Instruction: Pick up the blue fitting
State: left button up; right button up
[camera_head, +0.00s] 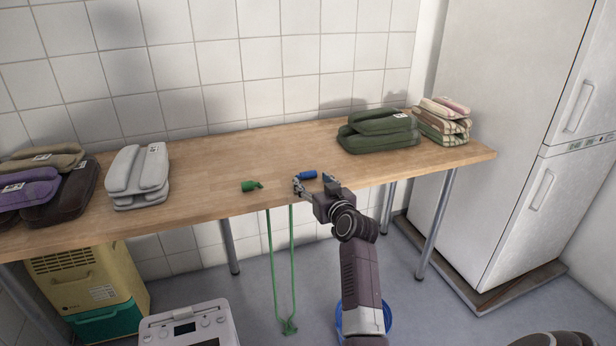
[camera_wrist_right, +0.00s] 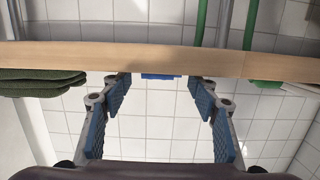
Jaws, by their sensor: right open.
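The blue fitting (camera_head: 308,175) lies on the wooden table (camera_head: 215,200) near its front edge. In the right wrist view, which is upside down, a thin strip of the blue fitting (camera_wrist_right: 160,76) shows at the table edge; the rest is hidden. My right gripper (camera_head: 313,183) is open at the table's front edge, just in front of the fitting. In the right wrist view its open fingers (camera_wrist_right: 157,92) stand to either side of the fitting, with nothing held between them. I cannot tell whether they touch it.
A green item (camera_head: 250,186) lies left of the fitting; green cord (camera_head: 291,260) hangs before the table. Folded green cloths (camera_head: 380,140), striped cloths (camera_head: 441,128) and grey cloths (camera_head: 138,178) stand on the table. A fridge (camera_head: 500,120) is at right.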

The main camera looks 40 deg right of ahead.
aim_at(309, 174)
jog(key=shift+r+b+x, duration=0.2)
jog(key=shift+b+x, duration=0.05)
jog(key=shift+x, duration=0.95)
jog(key=shift+r+b+x, duration=0.2)
jog(key=shift+b+x, duration=0.05)
jog(key=shift+x, duration=1)
pick_arm(q)
jog(key=v, duration=0.4)
jog(key=shift+w+r, duration=0.1)
jog(key=shift+w, duration=0.2)
pick_arm(e)
jog(key=shift+d, duration=0.15)
jog(key=shift+c, duration=0.3)
jog(key=c, duration=1.3)
